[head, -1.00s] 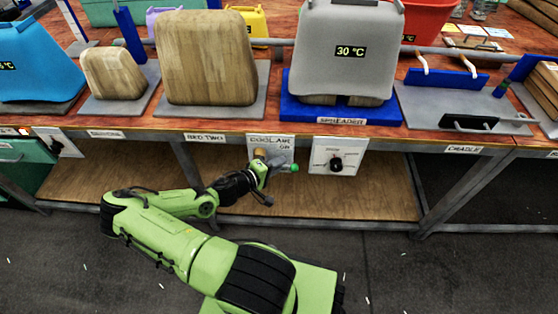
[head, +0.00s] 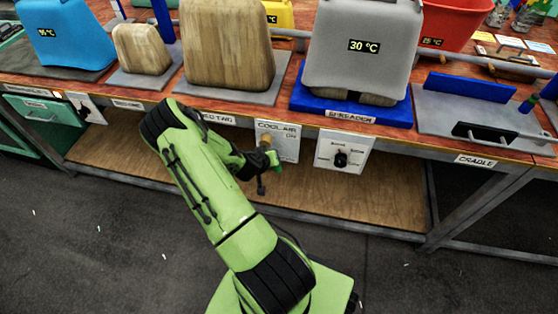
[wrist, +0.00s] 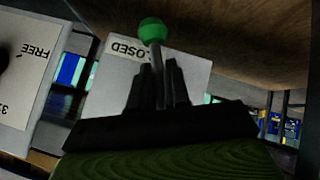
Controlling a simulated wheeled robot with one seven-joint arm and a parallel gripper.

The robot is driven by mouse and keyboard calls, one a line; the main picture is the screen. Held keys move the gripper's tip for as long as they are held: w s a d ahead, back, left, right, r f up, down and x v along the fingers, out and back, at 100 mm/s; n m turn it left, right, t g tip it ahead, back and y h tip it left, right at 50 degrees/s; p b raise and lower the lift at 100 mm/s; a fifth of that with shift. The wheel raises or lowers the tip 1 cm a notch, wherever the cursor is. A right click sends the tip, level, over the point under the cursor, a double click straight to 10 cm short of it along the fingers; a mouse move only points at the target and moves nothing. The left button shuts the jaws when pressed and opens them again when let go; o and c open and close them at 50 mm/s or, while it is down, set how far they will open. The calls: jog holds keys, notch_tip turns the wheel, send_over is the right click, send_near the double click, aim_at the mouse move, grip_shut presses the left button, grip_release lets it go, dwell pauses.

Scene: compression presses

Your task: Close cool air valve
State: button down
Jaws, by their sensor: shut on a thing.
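The white cool air panel (head: 290,146) is on the front of the bench, with its valve partly hidden behind my gripper. The valve lever's green ball knob (head: 274,159) shows beside my gripper (head: 268,163), low over the panel. In the wrist view the green knob (wrist: 153,30) tops a thin lever shaft (wrist: 158,68). My gripper (wrist: 159,75) has its dark fingers on either side of the shaft, shut on the lever. An upside-down label ending in "OSED" shows on the panel (wrist: 192,75) behind the knob; its start is hidden by the knob.
A second white panel with a black knob (head: 341,160) is just right of the cool air panel. The bench top overhangs above, and a wooden lower shelf (head: 350,200) runs below. A steel bench leg (head: 430,200) stands further right. The floor in front is clear.

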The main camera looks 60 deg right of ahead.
jog(key=shift+w+a+f+m+t+y+b, duration=0.2)
jog(key=shift+w+m+t, duration=0.35)
jog(key=shift+t, duration=0.3)
jog(key=shift+w+a+f+m+t+y+b, duration=0.1)
jog(key=shift+w+m+t+y+b, duration=0.2)
jog(key=shift+w+t, duration=0.45)
jog(key=c, duration=1.2)
grip_release()
jog(key=p+v, duration=0.4)
jog(key=v, duration=0.1)
jog(key=p+v, duration=0.4)
jog(key=v, duration=0.1)
jog(key=p+v, duration=0.5)
jog(key=v, duration=0.1)
jog(key=shift+s+f, duration=0.15)
jog(key=shift+s, duration=0.1)
